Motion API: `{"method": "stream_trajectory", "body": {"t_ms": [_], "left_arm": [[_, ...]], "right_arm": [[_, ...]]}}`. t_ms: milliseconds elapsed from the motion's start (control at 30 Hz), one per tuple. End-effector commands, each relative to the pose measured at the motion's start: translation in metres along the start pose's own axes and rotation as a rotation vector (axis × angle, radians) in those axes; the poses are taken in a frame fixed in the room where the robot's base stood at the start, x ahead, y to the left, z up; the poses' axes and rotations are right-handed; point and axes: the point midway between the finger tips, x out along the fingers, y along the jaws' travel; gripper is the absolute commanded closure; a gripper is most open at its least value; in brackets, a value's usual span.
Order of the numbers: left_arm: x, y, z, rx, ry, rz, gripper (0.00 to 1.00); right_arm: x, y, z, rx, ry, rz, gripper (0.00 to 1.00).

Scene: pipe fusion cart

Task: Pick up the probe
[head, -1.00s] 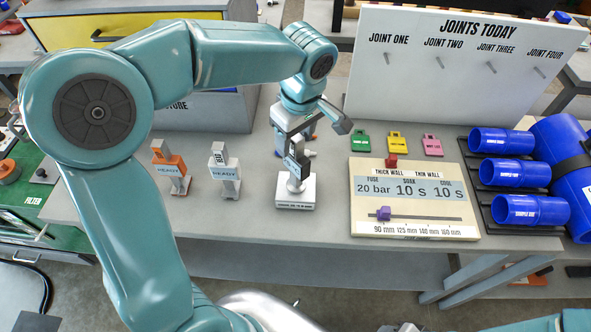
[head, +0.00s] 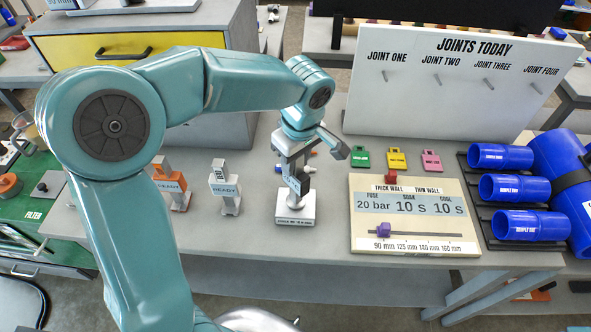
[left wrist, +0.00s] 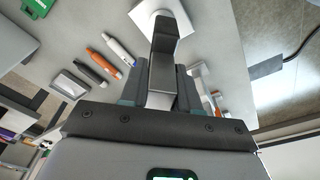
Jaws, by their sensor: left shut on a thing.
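The probe (head: 296,188) is a slim grey upright piece with a pale label, on a small white stand (head: 296,213) near the middle of the bench. My left gripper (head: 294,168) reaches down over it from above and is shut on it. In the left wrist view the dark grey top of the probe (left wrist: 166,28) sticks out from between the fingers (left wrist: 165,85), with the white stand beyond. The probe looks upright and over its stand; its gripped part is partly hidden. My right gripper is not in view.
Two READY holders, orange (head: 177,190) and white (head: 225,190), stand left of the stand. A settings board (head: 410,245) lies to the right, with blue pipes (head: 500,157) beyond. Behind are coloured tags (head: 396,160) and a white JOINTS TODAY board (head: 400,110). Bench is clear in front.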

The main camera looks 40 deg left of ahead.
Motion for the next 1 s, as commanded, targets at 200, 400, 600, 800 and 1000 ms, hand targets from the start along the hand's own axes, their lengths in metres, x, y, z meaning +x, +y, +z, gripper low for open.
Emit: {"method": "stream_trajectory", "body": {"t_ms": [200, 400, 600, 800, 1000], "left_arm": [[-0.027, 0.001, -0.003, -0.002, 0.000, 0.006, 1.00], [-0.084, 0.002, -0.010, -0.001, 0.000, 0.010, 1.00], [-0.145, 0.001, -0.017, 0.000, 0.000, 0.007, 1.00], [-0.184, 0.001, -0.022, 0.000, 0.000, 0.004, 1.00], [-0.197, 0.000, -0.024, 0.000, 0.000, 0.001, 1.00]], "right_arm": [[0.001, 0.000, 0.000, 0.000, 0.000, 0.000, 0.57], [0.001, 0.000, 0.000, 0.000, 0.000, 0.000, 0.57], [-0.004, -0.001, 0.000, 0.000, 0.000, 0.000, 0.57], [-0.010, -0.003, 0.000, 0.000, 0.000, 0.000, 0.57], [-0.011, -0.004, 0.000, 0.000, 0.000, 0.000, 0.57]]}}
